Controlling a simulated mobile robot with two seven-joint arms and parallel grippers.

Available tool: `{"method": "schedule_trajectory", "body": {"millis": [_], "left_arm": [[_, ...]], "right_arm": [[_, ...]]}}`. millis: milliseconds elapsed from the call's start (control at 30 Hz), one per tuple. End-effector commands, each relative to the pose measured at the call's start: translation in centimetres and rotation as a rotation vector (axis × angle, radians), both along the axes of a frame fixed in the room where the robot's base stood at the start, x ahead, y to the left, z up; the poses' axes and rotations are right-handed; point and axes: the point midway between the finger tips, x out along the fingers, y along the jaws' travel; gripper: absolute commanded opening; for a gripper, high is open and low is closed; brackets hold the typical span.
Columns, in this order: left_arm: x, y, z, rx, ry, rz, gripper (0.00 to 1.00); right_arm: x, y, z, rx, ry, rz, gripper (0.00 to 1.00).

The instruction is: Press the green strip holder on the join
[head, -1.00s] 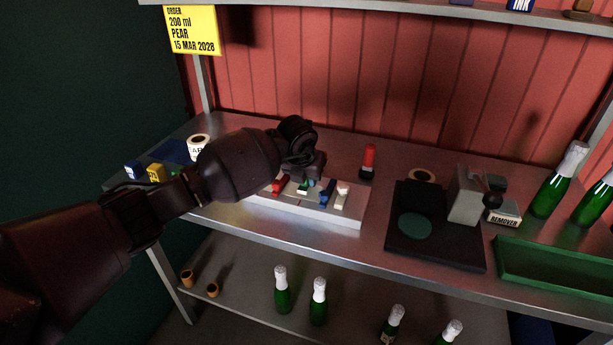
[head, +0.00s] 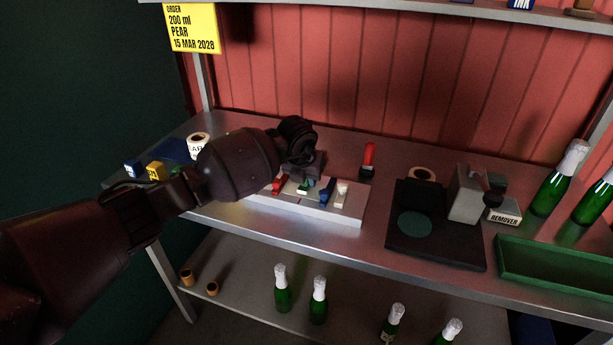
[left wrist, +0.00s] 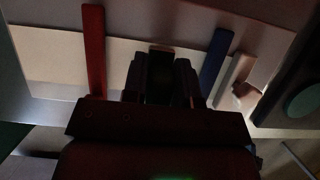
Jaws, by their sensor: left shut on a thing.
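My left gripper (head: 304,178) is over the pale block (head: 345,217) on the bench, pointing down at the row of coloured pieces. It is shut on the green strip holder (head: 303,187), of which only a small green part shows below the fingers. In the left wrist view the fingers (left wrist: 161,80) close around a dark piece between the red and blue ones. The join cannot be made out, and contact beneath the holder is hidden. My right gripper is not in view.
Beside the green holder are a red piece (head: 278,184), a blue piece (head: 326,191) and a white piece (head: 341,193). A red-topped marker (head: 368,158) stands behind. A black-based device (head: 435,246) and green tray (head: 560,265) are to the right.

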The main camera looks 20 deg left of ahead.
Motion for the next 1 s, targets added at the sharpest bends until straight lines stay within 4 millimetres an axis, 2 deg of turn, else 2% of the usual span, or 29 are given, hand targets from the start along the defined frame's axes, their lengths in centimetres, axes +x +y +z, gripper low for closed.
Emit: {"method": "schedule_trajectory", "body": {"millis": [500, 1000], "left_arm": [[0.0, 0.02, -0.53, 0.0, 0.0, 0.0, 0.03], [0.01, 0.03, -1.01, 0.001, 0.0, 0.0, 0.03]], "right_arm": [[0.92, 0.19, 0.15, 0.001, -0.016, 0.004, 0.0], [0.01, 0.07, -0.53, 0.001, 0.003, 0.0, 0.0]]}}
